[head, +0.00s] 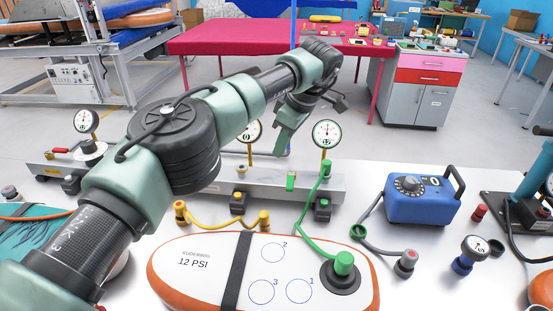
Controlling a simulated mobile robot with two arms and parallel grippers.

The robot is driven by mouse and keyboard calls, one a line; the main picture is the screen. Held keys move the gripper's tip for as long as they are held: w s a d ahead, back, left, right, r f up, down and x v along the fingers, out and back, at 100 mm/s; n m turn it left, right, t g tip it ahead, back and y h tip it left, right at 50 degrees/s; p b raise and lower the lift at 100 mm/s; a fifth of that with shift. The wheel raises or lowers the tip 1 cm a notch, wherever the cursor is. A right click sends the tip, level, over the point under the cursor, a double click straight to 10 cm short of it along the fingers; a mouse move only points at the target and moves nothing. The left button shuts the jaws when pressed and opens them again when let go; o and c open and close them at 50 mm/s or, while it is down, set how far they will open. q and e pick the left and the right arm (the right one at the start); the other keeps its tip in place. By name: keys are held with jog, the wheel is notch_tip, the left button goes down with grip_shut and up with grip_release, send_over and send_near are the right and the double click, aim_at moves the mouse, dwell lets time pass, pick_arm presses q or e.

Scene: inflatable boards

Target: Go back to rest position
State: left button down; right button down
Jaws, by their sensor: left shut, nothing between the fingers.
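My left arm crosses the picture from the lower left. Its gripper (286,138) hangs above the back of the workbench, pointing down, shut and empty. It is near the metal rail (225,180) that carries dial gauges, and touches nothing that I can make out. The white and orange inflatable board (205,262), marked 12 PSI, lies in front with a black strap across it. A green hose (306,208) runs from its green-capped valve (344,263) to the rail by a gauge (326,134). My right gripper is not in view.
A yellow hose (225,226) lies behind the board. A blue pump box (422,199) with a grey hose (375,240) stands right of it. A loose gauge (474,248) and a black-based device (515,212) are farther right. A magenta table (235,40) stands beyond the bench.

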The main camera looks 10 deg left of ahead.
pick_arm(q)
jog(key=shift+r, duration=0.2)
jog(key=shift+d+r, duration=0.1)
